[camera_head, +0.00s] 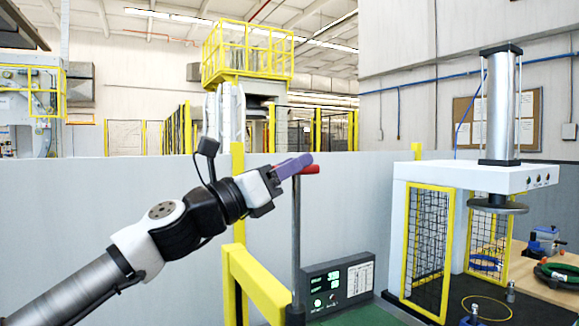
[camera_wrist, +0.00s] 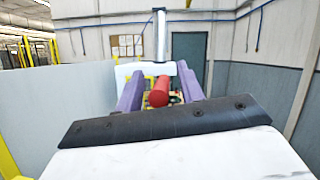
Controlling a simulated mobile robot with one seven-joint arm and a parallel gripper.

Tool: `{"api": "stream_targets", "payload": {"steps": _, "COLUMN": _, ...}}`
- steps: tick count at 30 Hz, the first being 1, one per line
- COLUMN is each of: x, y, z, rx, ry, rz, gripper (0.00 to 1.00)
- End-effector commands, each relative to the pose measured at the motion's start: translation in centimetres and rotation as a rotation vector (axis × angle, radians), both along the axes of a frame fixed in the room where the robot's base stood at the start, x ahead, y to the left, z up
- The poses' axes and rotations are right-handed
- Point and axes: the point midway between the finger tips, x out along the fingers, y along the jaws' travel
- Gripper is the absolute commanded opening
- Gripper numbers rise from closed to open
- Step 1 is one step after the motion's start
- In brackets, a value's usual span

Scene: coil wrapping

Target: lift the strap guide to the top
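A red handle (camera_head: 310,169) sits at the top of a dark upright post (camera_head: 296,230) beside the yellow rail; I take it to be the strap guide's handle. In the wrist view the red handle (camera_wrist: 158,95) points toward the camera between my two purple fingers. My gripper (camera_head: 293,166) is level with the handle at the post's top. Its fingers stand apart on either side of the handle, with a visible gap, so it looks open around the handle. The fingers partly hide the handle in the head view.
A yellow rail (camera_head: 255,285) and a control box with green displays (camera_head: 338,285) stand by the post's foot. A white press frame (camera_head: 470,174) with yellow mesh guards is at right. A grey partition (camera_head: 345,205) runs behind. A wooden table (camera_head: 545,290) holds small items.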

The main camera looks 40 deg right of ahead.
Motion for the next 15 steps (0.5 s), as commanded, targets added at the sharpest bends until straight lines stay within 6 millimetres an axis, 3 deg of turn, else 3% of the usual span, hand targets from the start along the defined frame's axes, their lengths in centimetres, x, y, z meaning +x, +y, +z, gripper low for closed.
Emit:
{"api": "stream_targets", "payload": {"steps": 5, "x": 0.3, "y": 1.4, "z": -0.9, "rx": 0.000, "ry": 0.000, "rz": 0.002, "gripper": 0.38}}
{"api": "stream_targets", "payload": {"steps": 15, "x": 1.4, "y": 8.4, "z": -3.9, "rx": -0.002, "ry": 0.001, "rz": 0.004, "gripper": 0.38}}
